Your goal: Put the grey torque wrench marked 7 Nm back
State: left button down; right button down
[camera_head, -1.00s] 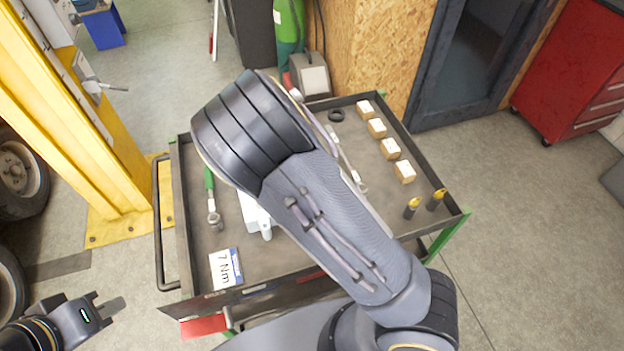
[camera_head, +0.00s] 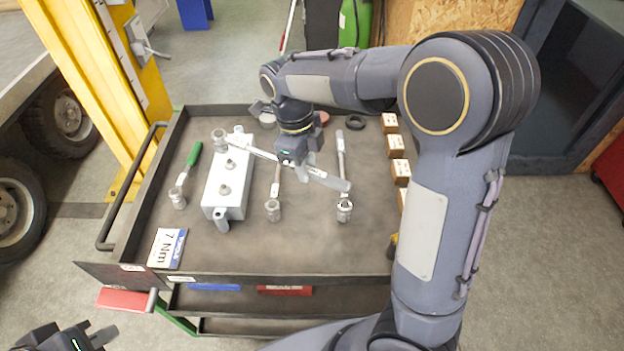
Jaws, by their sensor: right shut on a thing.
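My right gripper (camera_head: 302,172) is shut on a grey torque wrench (camera_head: 258,153) above the cart's top tray (camera_head: 285,252). The wrench lies slantwise in the picture, its socket head at the left over the far end of a pale metal block (camera_head: 237,200) and its grey handle at the right. No marking on it is readable. A card reading "7 Nm" (camera_head: 167,248) lies at the tray's front left. A green-handled wrench (camera_head: 193,156) lies left of the block. Two more wrenches lie to the right, one in the middle (camera_head: 273,207) and one further right (camera_head: 342,160). My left gripper (camera_head: 92,340) is mostly cut off at the bottom left.
Wooden blocks (camera_head: 397,146) stand along the tray's right side, partly hidden by my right arm. A black ring (camera_head: 356,122) lies near the back edge. The tray has a raised rim. Bare tray shows between the card and the right-hand wrench. A yellow post (camera_head: 75,60) stands left.

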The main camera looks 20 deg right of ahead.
jog(key=shift+w+d, duration=0.15)
jog(key=shift+d, duration=0.25)
jog(key=w+d+f, duration=0.2)
jog(key=d+f, duration=0.1)
jog(key=f, duration=0.1)
jog(key=w+d+f+p, duration=0.1)
jog(key=w+d+f, duration=0.2)
jog(key=d+f, duration=0.1)
jog(key=w+d+f+p, duration=0.1)
jog(key=w+d+f, duration=0.2)
jog(key=d+f, duration=0.1)
jog(key=shift+f, duration=0.35)
jog(key=shift+f, duration=0.2)
jog(key=c, duration=1.2)
grip_release()
